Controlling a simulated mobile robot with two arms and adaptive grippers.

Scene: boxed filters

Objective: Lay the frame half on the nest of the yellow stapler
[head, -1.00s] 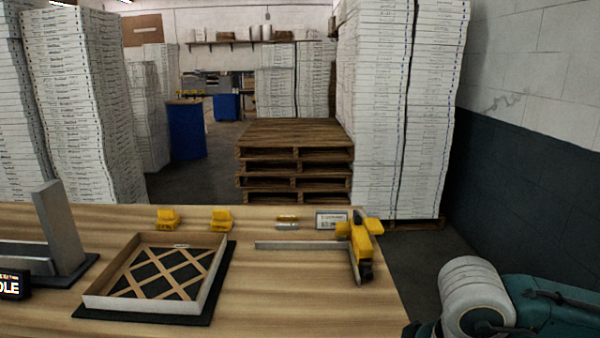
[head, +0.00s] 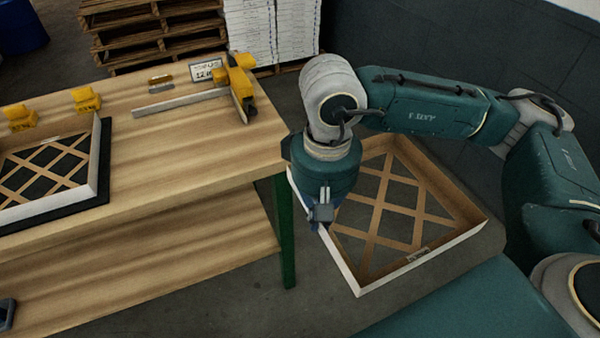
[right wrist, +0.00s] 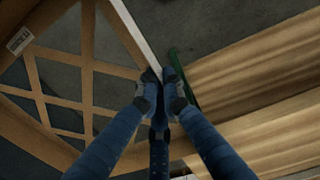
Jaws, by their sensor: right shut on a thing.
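A frame half (head: 395,215), with white outer walls and a brown cardboard lattice, hangs beside the table's right end, over the floor. My right gripper (head: 322,215) is shut on its near left wall. The right wrist view shows the fingers (right wrist: 161,85) pinching the thin white wall (right wrist: 135,32), with the lattice (right wrist: 62,68) to the left. The yellow stapler (head: 241,78) stands at the table's far right corner. A grey metal rail (head: 180,104) runs left from it; the bare wood in front of them is clear. My left gripper is out of view.
Another frame half (head: 55,205) lies on a dark mat (head: 104,150) at the table's left. Two yellow blocks (head: 87,99) and a small sign (head: 207,70) stand along the back. The table (head: 190,160) has a lower shelf (head: 150,255) and a green leg (head: 284,230) near the held frame.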

